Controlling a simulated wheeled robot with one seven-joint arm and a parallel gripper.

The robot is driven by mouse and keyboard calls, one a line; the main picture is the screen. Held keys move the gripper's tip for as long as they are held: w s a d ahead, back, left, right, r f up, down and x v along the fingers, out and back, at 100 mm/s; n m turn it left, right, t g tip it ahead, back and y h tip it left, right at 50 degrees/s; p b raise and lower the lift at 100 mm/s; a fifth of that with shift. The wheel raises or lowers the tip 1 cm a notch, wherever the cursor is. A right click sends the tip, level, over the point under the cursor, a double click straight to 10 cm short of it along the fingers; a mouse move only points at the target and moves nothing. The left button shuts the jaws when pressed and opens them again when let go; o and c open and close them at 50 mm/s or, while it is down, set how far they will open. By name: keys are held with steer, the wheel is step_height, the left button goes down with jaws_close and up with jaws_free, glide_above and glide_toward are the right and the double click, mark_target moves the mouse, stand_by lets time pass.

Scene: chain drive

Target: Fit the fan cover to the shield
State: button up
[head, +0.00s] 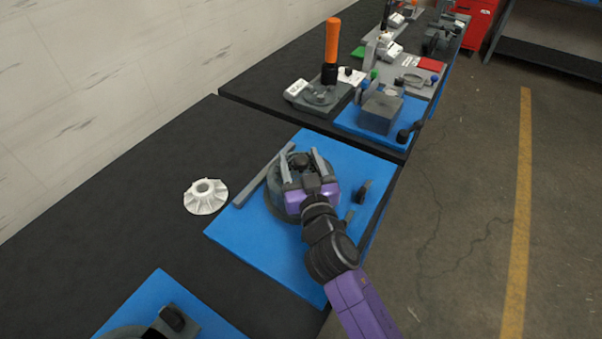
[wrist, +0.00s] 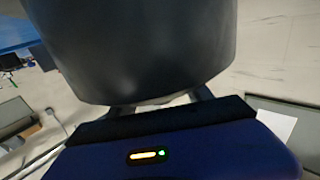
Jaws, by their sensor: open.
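A round dark grey part (head: 278,207) sits on a blue mat (head: 255,238); my gripper hides much of it. A dark smooth rounded body (wrist: 130,50) fills the upper middle of the wrist view, very close to the camera. It looks like the fan cover, but I cannot tell for certain. My gripper (head: 302,157) is over the round part, its two fingers apart. A dark knob-like piece shows between them. Whether the fingers touch anything is hidden. I cannot separate cover from shield here.
A white finned fan wheel (head: 206,196) lies on the black bench left of the mat. A grey bar (head: 264,178) runs along the mat's left side. A small dark bracket (head: 363,190) stands at right. Other fixtures, including an orange handle (head: 332,42), stand farther back.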

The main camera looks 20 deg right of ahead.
steer(key=shift+w+d, duration=0.2)
steer(key=shift+w, duration=0.85)
jaws_close()
steer(key=shift+r, duration=0.1)
stand_by(0.5)
